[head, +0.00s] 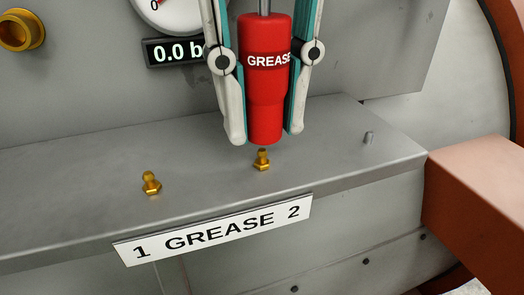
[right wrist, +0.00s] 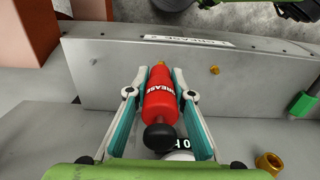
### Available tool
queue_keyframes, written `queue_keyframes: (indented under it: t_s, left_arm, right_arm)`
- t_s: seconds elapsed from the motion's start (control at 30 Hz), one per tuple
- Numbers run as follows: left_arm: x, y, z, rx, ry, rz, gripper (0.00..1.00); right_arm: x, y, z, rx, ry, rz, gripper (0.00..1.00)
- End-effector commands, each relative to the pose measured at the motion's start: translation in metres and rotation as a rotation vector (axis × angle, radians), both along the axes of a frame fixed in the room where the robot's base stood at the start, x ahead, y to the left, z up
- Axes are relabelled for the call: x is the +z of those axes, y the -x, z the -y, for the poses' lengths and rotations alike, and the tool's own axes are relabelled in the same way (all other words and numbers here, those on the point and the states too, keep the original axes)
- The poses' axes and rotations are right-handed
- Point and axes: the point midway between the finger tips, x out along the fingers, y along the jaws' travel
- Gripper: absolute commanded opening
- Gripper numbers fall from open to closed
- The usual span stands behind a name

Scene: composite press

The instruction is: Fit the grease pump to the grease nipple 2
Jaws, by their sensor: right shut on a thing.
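The grease pump (head: 265,85) is a red cylinder marked GREASE, held roughly upright with its narrow end down. My right gripper (head: 267,131) is shut on it, one finger on each side. Grease nipple 2 (head: 262,161) is a small brass fitting on the grey ledge, just below the pump's lower end. The pump's tip is very close to the nipple; I cannot tell whether they touch. In the right wrist view the pump (right wrist: 160,103) lies between the fingers with its black knob toward the camera. My left gripper is not in view.
Grease nipple 1 (head: 151,184) stands on the ledge (head: 60,222) to the left. A label plate (head: 213,230) reads 1 GREASE 2. A gauge (head: 180,12) and digital display (head: 172,53) are behind. A small grey pin (head: 368,138) and a rust-coloured beam (head: 475,195) are right.

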Motion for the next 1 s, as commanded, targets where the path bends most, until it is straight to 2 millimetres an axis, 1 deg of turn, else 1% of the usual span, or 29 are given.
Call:
queue_keyframes:
  t_s: [0.23,0.5,1.0]
  left_arm:
    - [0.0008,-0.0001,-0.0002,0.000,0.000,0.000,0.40]
    - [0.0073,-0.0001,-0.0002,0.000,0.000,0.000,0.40]
    - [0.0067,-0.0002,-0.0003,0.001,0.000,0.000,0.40]
  right_arm:
    - [0.0005,0.0000,0.0000,0.000,-0.001,0.000,0.01]
    - [0.0012,0.0010,-0.0012,0.001,0.000,0.000,0.01]
    - [-0.0001,0.0013,-0.0015,0.000,0.000,0.001,0.01]
